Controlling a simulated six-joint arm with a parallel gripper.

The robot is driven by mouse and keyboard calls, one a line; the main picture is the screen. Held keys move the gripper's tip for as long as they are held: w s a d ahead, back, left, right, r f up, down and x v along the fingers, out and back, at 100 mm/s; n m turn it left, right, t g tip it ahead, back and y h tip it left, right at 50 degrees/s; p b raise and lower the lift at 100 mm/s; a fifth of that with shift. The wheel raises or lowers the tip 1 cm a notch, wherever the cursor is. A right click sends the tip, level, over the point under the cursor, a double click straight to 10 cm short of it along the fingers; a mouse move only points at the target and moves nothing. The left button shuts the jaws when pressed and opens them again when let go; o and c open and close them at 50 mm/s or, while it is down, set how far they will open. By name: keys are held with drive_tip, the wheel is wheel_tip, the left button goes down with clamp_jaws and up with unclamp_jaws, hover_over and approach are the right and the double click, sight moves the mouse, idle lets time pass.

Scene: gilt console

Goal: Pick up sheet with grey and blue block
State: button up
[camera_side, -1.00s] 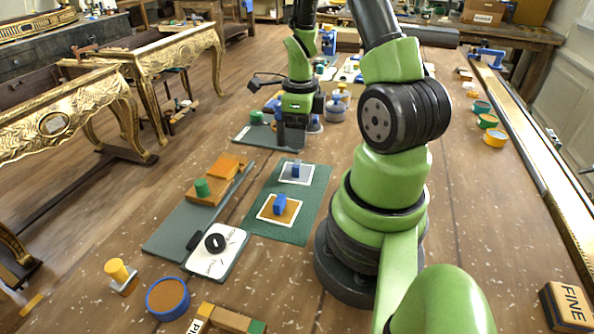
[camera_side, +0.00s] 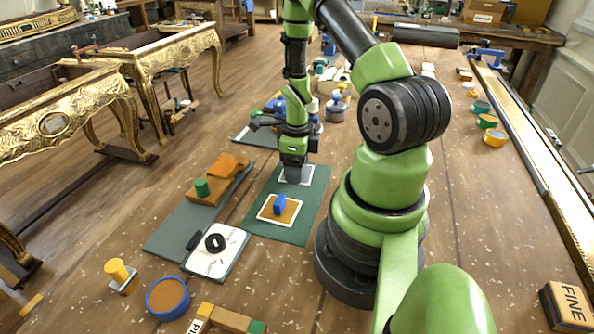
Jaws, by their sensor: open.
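The sheet with the grey patch (camera_side: 311,176) lies on the far part of the green mat (camera_side: 258,222). Only its white edge shows around my gripper. Its grey face and blue block are hidden behind my gripper. My gripper (camera_side: 295,178) points down right over this sheet, with its tips at or just above it; I cannot tell whether they touch the block. A second sheet, orange with a white border (camera_side: 292,214) and a blue block (camera_side: 280,204), lies nearer on the same mat, apart from my gripper.
Jars (camera_side: 335,110) stand behind my gripper. A blue-rimmed tin (camera_side: 168,298) sits at front left.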

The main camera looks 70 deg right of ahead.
drive_tip(key=c, duration=1)
drive_tip(key=shift+r, duration=0.1)
wheel_tip(320, 180, up, 10)
drive_tip(key=shift+f, duration=0.1)
drive_tip(key=shift+o, duration=0.3)
drive_tip(key=w+a+n, duration=0.2)
drive_tip(key=w+n, duration=0.3)
drive_tip(key=w+a+n, duration=0.2)
drive_tip(key=w+n, duration=0.3)
drive_tip(key=n, duration=0.1)
drive_tip(key=w+a+n, duration=0.2)
drive_tip(key=w+n, duration=0.3)
drive_tip(key=shift+w+a+n, duration=0.1)
drive_tip(key=shift+w+n, duration=0.05)
drive_tip(key=shift+n, duration=0.15)
drive_tip(key=shift+f, duration=2.8)
